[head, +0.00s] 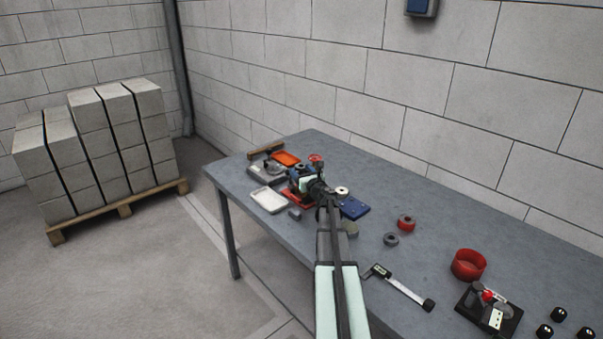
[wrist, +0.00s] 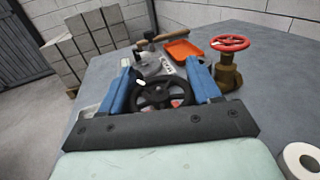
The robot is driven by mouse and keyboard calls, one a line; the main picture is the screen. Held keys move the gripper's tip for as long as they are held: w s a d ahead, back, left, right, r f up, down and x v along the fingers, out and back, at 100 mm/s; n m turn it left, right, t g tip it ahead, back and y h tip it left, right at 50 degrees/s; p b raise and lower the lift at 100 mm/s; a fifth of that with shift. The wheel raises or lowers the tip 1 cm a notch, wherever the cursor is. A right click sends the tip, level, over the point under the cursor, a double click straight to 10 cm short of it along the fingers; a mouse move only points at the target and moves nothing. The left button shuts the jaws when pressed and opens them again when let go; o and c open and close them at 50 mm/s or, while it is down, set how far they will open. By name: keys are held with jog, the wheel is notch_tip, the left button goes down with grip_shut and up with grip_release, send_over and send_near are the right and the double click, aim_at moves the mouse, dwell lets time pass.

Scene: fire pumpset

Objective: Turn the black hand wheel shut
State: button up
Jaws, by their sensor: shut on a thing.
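The black hand wheel (wrist: 165,91) is a spoked ring seen in the wrist view between the two blue fingers of my gripper (wrist: 160,70). The fingers stand on either side of its rim, and my gripper is shut on it. Red shows between and below the spokes. The near part of the wheel is partly hidden by my gripper's dark crossbar. In the head view, my gripper (head: 310,188) is at the far end of the table, and it hides the black wheel there.
A red hand wheel (wrist: 231,43) on a brass valve body (wrist: 228,73) stands close to the right. An orange tray (wrist: 184,50) lies behind. A white tray (head: 268,199), blue plate (head: 354,208) and white roll (wrist: 299,160) are nearby.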

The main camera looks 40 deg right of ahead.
jog(key=o, duration=1.1)
jog(key=shift+c, duration=0.2)
jog(key=shift+s, duration=0.1)
jog(key=v, duration=1.3)
jog(key=shift+s, duration=0.3)
